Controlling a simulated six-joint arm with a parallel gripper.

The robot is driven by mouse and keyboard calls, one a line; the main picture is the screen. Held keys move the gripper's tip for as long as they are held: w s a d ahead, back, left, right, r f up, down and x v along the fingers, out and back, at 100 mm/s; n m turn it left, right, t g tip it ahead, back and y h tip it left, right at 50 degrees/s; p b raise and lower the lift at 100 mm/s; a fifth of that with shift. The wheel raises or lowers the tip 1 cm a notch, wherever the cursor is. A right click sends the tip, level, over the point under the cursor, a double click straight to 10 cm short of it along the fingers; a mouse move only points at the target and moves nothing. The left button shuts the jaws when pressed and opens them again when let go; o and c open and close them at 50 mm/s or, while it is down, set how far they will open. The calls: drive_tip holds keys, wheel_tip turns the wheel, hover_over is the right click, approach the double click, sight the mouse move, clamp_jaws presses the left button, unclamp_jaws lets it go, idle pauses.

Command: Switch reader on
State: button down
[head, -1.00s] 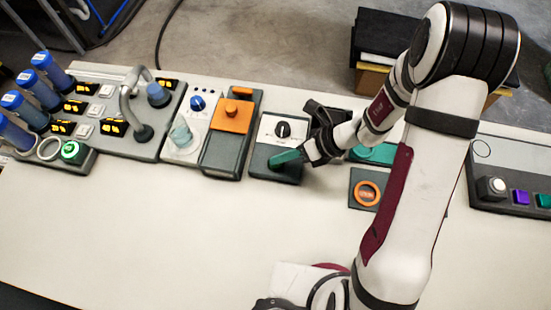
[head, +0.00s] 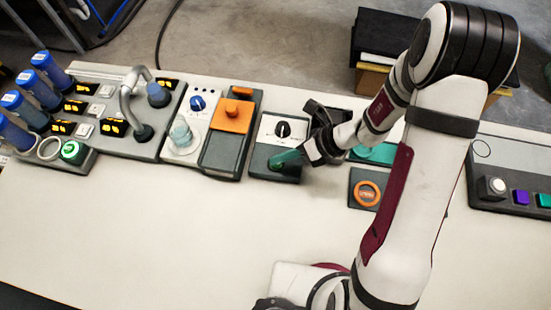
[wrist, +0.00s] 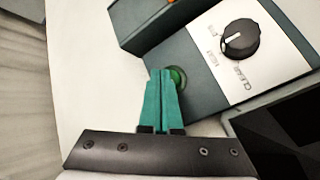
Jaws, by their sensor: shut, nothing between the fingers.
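The reader looks to be the dark grey-green box with a white panel and black knob (head: 282,130); in the wrist view the black knob (wrist: 240,40) sits on the white panel, with small printed words beside it. A round green button (wrist: 178,78) is set in the box's dark face. My gripper (wrist: 163,72) has teal fingers that are shut together and empty. Their tips are at the green button and partly cover it. I cannot tell whether they touch or press it. In the head view my gripper (head: 274,162) is over the front part of the box.
A box with an orange block (head: 231,117) stands just left of the reader. A panel with a blue knob (head: 197,103) is left of that. An orange ring button (head: 367,193) sits on a dark plate to the right. The table (head: 180,230) in front is clear.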

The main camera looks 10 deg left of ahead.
sight(281, 164)
idle(0.4)
drive_tip(key=shift+f, duration=0.5)
drive_tip(key=shift+r, duration=0.6)
wheel_tip(281, 164, up, 6)
drive_tip(key=shift+f, duration=0.1)
idle(2.2)
